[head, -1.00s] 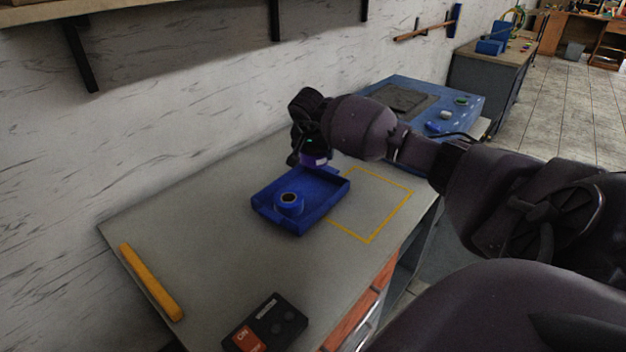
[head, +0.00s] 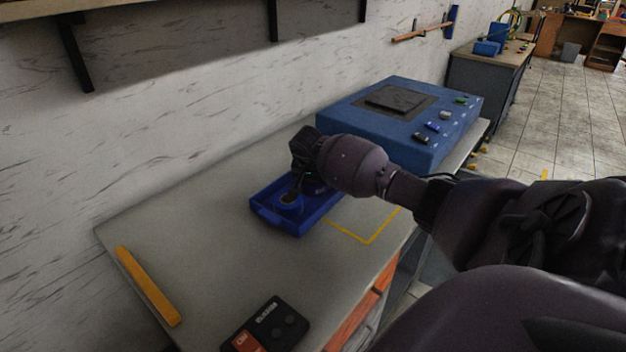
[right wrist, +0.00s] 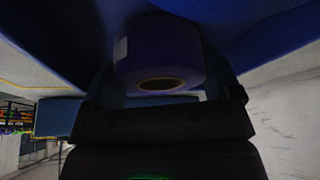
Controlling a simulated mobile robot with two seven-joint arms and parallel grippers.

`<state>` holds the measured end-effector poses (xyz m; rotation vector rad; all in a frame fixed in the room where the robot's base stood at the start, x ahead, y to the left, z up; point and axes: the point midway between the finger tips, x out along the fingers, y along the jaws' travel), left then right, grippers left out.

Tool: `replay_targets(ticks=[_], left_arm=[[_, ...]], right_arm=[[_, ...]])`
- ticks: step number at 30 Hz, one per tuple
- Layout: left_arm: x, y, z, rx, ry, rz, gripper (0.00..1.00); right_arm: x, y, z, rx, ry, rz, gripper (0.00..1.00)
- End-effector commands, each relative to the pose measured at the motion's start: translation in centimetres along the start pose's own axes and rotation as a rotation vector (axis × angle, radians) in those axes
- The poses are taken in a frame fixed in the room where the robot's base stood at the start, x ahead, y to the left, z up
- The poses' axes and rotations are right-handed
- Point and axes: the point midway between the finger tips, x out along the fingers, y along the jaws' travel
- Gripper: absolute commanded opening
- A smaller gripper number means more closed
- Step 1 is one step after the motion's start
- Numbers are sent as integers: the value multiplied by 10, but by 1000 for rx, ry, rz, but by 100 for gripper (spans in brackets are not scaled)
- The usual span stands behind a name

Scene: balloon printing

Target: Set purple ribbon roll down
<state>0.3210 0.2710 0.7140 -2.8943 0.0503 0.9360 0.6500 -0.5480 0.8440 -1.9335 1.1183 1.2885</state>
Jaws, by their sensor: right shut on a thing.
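The purple ribbon roll (right wrist: 158,58) is between the fingers of my right gripper (right wrist: 160,85) in the right wrist view, its open core facing the camera. In the head view my right gripper (head: 304,188) is low over the blue tray (head: 300,229), at its back part, and mostly hides the roll. I cannot tell whether the roll touches the tray floor. A blue ribbon roll (head: 288,204) sits in the tray, partly covered by the gripper. My left gripper is not in view.
A blue machine (head: 400,140) with a dark plate stands behind the tray. A yellow outline (head: 366,241) marks the table right of the tray. A yellow bar (head: 148,287) and a black device (head: 268,322) lie nearer.

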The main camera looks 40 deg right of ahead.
Motion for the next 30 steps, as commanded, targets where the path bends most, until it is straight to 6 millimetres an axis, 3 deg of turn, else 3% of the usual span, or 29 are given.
replay_targets(ticks=[6, 7, 10, 20, 30], left_arm=[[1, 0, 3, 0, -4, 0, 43], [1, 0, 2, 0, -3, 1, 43], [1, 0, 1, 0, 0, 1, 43], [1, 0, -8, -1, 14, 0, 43], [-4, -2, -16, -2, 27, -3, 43]], right_arm=[[4, 0, 1, 0, 0, 0, 55], [4, 0, 2, 0, 0, 0, 85], [3, 0, 1, 0, 0, -1, 100], [-3, -1, -1, 2, 0, -3, 100], [-61, 0, -3, -1, 6, -3, 100]])
